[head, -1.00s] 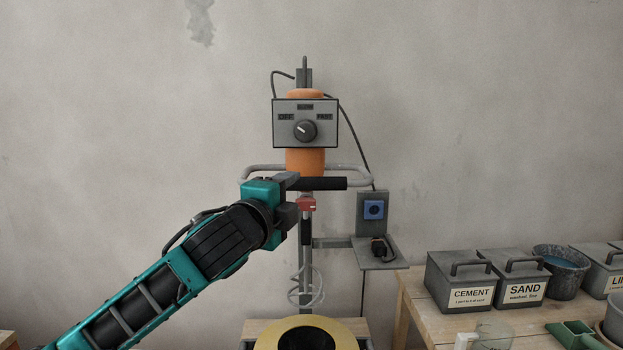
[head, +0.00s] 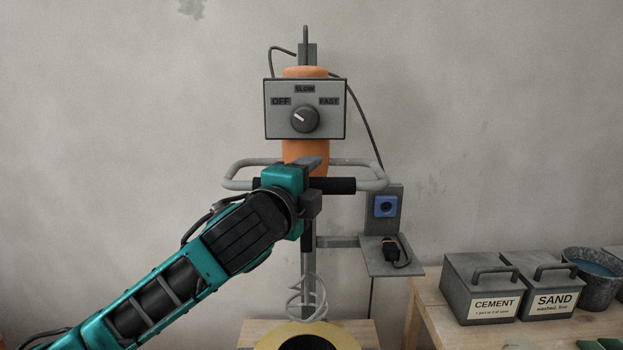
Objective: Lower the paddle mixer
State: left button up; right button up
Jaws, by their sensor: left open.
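The paddle mixer hangs upright on a post at the wall. It has an orange motor body (head: 305,153), a grey control box (head: 285,120) with a dial whose pointer is toward OFF, and a grey loop handle (head: 236,176) with black grips. Its spiral paddle (head: 308,307) is above a bucket with a yellow rim (head: 270,340). My left gripper (head: 316,185) is open at the middle of the handle, in front of the mixer's shaft. Whether it touches the handle I cannot tell. It hides the upper shaft. My right gripper is not in view.
A blue socket (head: 385,206) is on a bracket right of the post, with a black plug (head: 391,250) on the small shelf below it. A wooden table (head: 432,297) at the right holds cement (head: 470,275) and sand (head: 537,272) boxes and a speckled bucket (head: 597,290).

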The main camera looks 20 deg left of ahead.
pick_arm(q)
jog(key=shift+s, duration=0.1)
grip_shut()
dwell(0.5)
